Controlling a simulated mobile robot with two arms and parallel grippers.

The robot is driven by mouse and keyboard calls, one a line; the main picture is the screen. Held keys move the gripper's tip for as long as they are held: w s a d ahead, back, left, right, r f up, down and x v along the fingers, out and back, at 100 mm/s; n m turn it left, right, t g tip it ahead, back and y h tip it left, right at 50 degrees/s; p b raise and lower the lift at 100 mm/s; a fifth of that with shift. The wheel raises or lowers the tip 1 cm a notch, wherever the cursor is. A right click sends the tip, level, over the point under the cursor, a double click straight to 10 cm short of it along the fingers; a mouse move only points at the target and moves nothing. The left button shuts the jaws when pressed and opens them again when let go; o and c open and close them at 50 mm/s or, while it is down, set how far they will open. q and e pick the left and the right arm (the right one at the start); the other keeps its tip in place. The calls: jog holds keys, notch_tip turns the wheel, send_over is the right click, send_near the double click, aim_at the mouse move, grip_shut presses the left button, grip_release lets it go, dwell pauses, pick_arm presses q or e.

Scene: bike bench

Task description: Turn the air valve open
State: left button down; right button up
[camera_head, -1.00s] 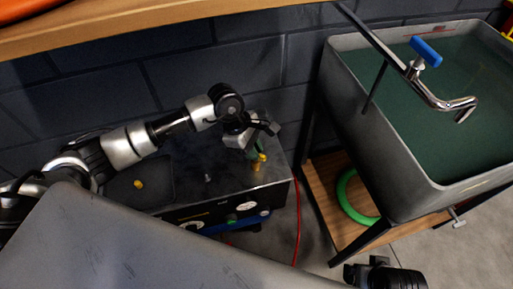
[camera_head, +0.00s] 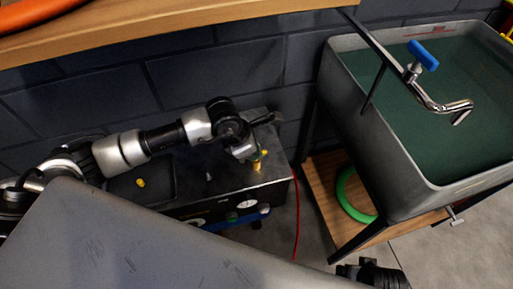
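The air valve (camera_head: 257,165) is a small brass-yellow fitting standing on the right end of the dark compressor-like box (camera_head: 215,188) beside the wall.
Gauges (camera_head: 248,204) are on the box's front, and a red hose (camera_head: 296,215) hangs at its right. A water-filled sink (camera_head: 352,125) with a blue-handled tap (camera_head: 424,55) stands at right, above a green ring (camera_head: 345,195). A grey surface (camera_head: 120,245) fills the lower left.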

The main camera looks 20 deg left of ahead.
jog(key=shift+w+a, duration=0.1)
jog(key=shift+w, duration=0.15)
pick_arm(q)
jog(key=c, duration=1.2)
grip_release()
jog(key=shift+o, duration=0.2)
pick_arm(e)
jog(key=shift+s, duration=0.1)
pick_arm(q)
jog(key=shift+r, duration=0.3)
jog(key=p+v, duration=0.1)
jog(key=v, duration=0.9)
jog(key=shift+r+p, duration=0.2)
jog(key=shift+p, duration=0.1)
pick_arm(e)
jog(key=f, duration=0.2)
jog(key=s+f, duration=0.1)
jog(key=f, duration=0.2)
jog(key=shift+a+f, duration=0.15)
pick_arm(q)
jog(key=shift+s, duration=0.15)
pick_arm(e)
jog(key=shift+d, duration=0.3)
